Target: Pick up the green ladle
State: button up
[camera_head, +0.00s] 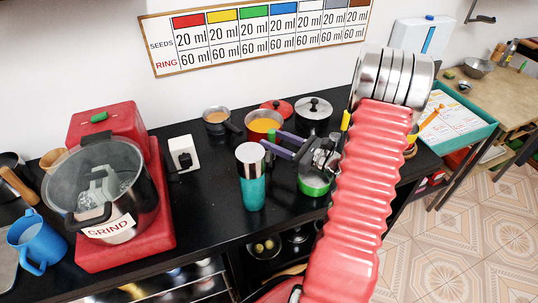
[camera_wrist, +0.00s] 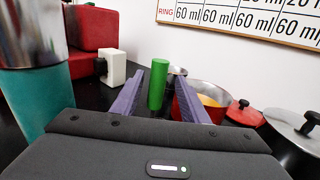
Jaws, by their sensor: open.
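An upright green cylinder (camera_wrist: 157,86), which looks like the green ladle's handle, stands between the two purple fingers of my gripper (camera_wrist: 169,74) in the wrist view. It seems nearer the left finger. Contact cannot be told, and the rest of the ladle is hidden. In the head view my gripper (camera_head: 275,148) reaches left over the black counter, with its jaws open.
A teal and silver cup (camera_head: 251,180) stands close left of my gripper. A red pot with orange contents (camera_head: 262,123) is just behind the fingertips. A lidded steel pot (camera_head: 314,112) stands behind right. A red grinder (camera_head: 160,190) and white box (camera_head: 184,153) are left.

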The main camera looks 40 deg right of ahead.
jog(key=x, duration=0.5)
jog(key=shift+a, duration=0.25)
dwell(0.6)
grip_shut()
dwell(0.3)
